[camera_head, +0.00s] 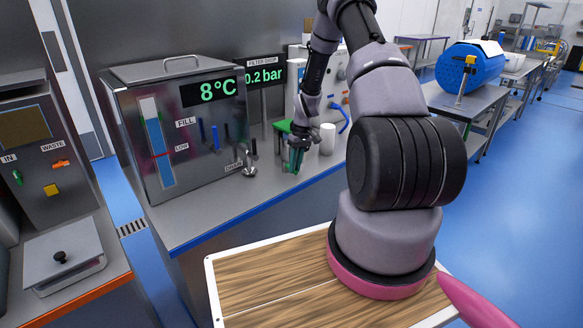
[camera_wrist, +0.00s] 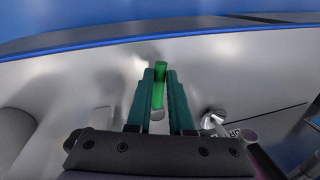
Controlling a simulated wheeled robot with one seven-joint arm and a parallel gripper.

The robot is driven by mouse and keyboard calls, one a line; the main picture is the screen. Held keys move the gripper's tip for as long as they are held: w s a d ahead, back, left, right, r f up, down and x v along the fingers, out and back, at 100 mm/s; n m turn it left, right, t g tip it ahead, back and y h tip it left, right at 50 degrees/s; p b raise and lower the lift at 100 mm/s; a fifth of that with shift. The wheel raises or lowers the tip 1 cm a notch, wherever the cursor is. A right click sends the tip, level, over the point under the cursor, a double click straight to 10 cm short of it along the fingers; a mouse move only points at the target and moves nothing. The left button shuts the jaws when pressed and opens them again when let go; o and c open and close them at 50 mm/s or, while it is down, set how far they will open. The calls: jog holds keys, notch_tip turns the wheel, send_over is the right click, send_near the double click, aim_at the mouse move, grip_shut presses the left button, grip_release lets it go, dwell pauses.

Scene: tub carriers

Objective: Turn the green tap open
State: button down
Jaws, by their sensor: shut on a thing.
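The green tap's handle (camera_wrist: 159,85) shows in the wrist view as an upright green bar between my two teal fingers. My gripper (camera_wrist: 158,88) is shut on it, with the bar's far end sticking out a little past the fingertips. In the head view my gripper (camera_head: 294,160) points down at the steel counter, right of the steel tank. The tap's handle is mostly hidden there by the fingers, and its body cannot be made out.
The steel tank (camera_head: 125,120) with its 8°C display stands left of my gripper. A metal drain tap (camera_head: 248,165) sits at its right front corner. A white cup (camera_head: 327,139) stands close to the right of my gripper. The counter (camera_head: 220,212) is clear in front.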

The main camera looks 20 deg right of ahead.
jog(key=shift+w+d+n, duration=0.15)
jog(key=shift+d+n, duration=0.4)
jog(key=shift+n, duration=0.35)
jog(key=c, duration=0.8)
grip_release()
notch_tip(320, 180, up, 11)
jog(key=d, duration=0.2)
jog(key=shift+w+f, duration=0.2)
jog(key=shift+w, duration=0.2)
